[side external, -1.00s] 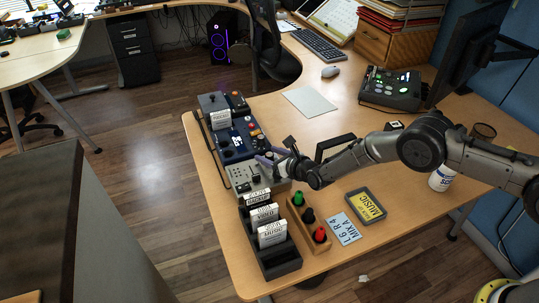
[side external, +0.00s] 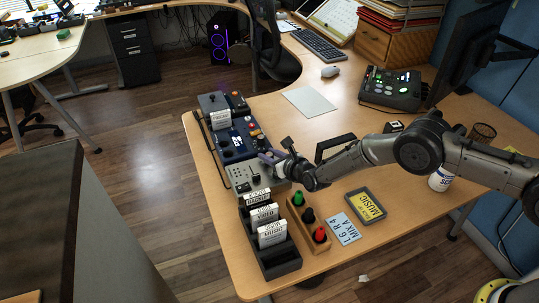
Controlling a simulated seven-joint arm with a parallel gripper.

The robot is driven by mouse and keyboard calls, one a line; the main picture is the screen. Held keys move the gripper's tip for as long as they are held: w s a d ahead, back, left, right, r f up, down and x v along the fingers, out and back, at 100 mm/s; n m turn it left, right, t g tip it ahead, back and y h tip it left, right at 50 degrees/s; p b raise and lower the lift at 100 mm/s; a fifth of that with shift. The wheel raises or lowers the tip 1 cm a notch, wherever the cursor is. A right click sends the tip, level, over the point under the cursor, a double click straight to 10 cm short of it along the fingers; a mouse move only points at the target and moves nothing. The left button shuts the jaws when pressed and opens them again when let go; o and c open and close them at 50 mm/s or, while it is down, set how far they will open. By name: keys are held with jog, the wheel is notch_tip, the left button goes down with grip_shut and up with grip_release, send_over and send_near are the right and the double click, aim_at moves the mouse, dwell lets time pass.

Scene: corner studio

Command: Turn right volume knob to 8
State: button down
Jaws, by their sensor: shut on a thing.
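A control console stands along the left edge of the desk, with a dark blue panel (side external: 234,140) and a grey panel (side external: 243,176) in front of it. My gripper (side external: 264,158) is at the right side of the console, where the two panels meet. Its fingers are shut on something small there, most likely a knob. The fingers hide that knob, and its setting cannot be read. A card (side external: 345,227) on the desk reads "L 6 R 4" and "MIX A".
A black rack (side external: 281,264) of white labelled cartridges and a wooden holder (side external: 322,246) with green, black and red pegs stand in front. A yellow "MUSIC" card tray (side external: 367,205) lies to the right.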

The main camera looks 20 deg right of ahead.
jog(key=shift+w+r+m+h, duration=0.1)
jog(key=shift+m+h, duration=2.2)
jog(key=shift+h, duration=0.4)
jog(key=c, duration=0.6)
grip_release()
jog(key=v, duration=1.4)
jog(key=shift+w, duration=0.1)
